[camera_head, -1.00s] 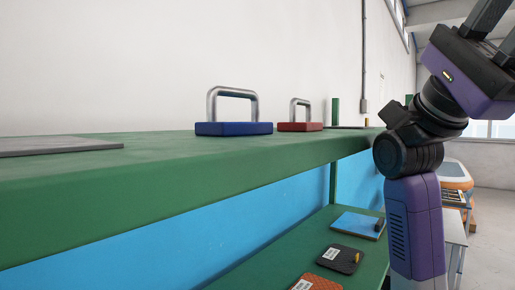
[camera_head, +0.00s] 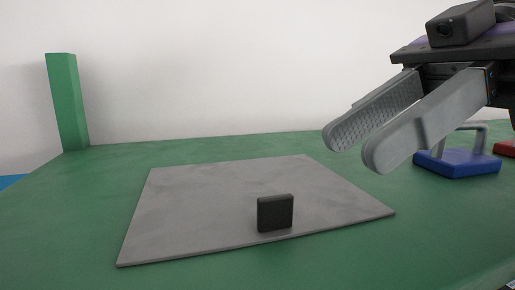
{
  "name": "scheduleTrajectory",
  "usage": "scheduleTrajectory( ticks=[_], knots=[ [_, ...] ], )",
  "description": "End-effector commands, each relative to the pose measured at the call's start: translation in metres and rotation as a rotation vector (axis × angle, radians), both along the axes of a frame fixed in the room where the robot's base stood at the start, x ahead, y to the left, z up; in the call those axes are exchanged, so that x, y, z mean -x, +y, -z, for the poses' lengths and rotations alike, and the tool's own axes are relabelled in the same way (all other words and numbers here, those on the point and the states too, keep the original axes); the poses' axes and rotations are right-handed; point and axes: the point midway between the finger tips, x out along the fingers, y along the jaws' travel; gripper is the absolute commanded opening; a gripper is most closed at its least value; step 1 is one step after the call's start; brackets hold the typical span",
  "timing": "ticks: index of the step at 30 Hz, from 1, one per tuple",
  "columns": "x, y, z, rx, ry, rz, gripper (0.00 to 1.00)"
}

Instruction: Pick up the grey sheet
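The grey sheet (camera_head: 200,210) lies flat on the green table top. A small black block (camera_head: 275,213) stands on the sheet near its front edge. My gripper (camera_head: 352,146) comes in from the upper right, above the table near the sheet's right side. Its two long grey fingers point down and to the left, with a gap between them. Nothing shows between the fingers, and they appear clear of the sheet and the block.
A blue block with a metal handle (camera_head: 458,163) stands on the table at right, behind my gripper. A red block (camera_head: 505,148) is partly cut off at the right edge. A green post (camera_head: 67,102) rises at the back left. The table left of the sheet is clear.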

Motion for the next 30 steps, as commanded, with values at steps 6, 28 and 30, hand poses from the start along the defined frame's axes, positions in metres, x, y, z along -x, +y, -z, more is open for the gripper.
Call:
scheduleTrajectory(
  ticks=[6,28,30],
  knots=[
    [0.008,0.019,0.008,-0.003,-0.001,-0.005,0.31],
    [0.022,0.060,0.031,-0.008,-0.001,-0.004,0.15],
    [0.022,0.060,0.031,-0.008,-0.001,-0.004,0.01]
  ],
)
